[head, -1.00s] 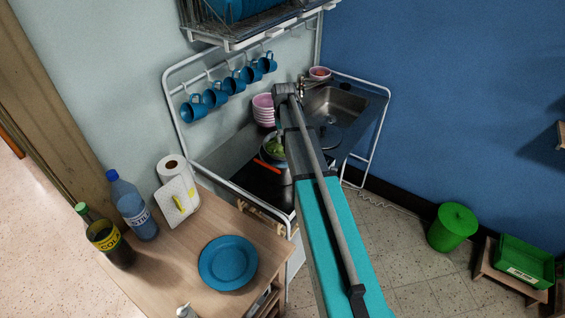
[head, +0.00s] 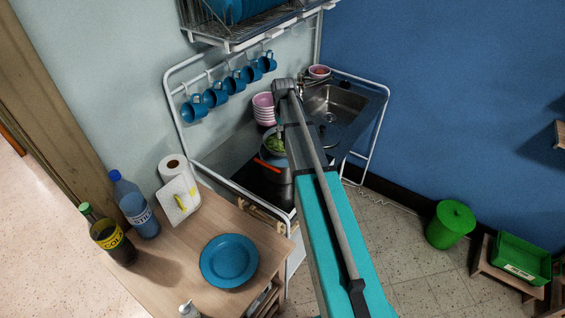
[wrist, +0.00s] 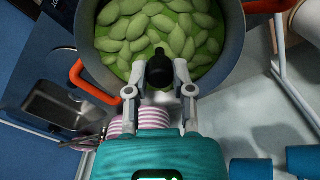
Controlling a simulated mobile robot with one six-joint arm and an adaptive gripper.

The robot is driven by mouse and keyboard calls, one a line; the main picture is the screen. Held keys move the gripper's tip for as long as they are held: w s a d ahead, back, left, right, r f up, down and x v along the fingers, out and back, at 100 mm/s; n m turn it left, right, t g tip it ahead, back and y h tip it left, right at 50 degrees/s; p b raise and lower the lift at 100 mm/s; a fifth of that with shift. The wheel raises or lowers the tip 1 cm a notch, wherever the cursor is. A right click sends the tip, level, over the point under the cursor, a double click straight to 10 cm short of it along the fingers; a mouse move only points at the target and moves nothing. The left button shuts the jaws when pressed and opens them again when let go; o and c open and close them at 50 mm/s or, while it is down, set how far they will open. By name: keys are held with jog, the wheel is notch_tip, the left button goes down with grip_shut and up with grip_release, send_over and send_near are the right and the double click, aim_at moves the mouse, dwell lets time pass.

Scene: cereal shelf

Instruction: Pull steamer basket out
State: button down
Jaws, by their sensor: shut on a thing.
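A grey pot (wrist: 235,45) with orange handles (wrist: 95,82) fills the top of the wrist view. Plump green pieces (wrist: 150,35) lie inside it, in what looks like the steamer basket. A black knob (wrist: 158,66) stands up over the green pieces, and my gripper (wrist: 160,78) is shut on it. The basket's wall and base are hidden by the pieces and the pot. In the head view the pot (head: 277,165) is on the dark stove top, partly behind my arm, with green pieces (head: 275,144) showing.
Striped pink bowls (head: 263,108) are stacked behind the pot. A sink (head: 335,105) is to the right. Blue mugs (head: 215,95) hang on a rail along the wall. The wooden table (head: 185,250) in front holds a blue plate (head: 228,262), bottles (head: 135,205) and a paper roll (head: 173,167).

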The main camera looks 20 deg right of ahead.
jog(key=shift+r, duration=0.1)
jog(key=shift+r+p, duration=1.95)
jog(key=shift+p, duration=0.05)
jog(key=shift+s+f, duration=0.1)
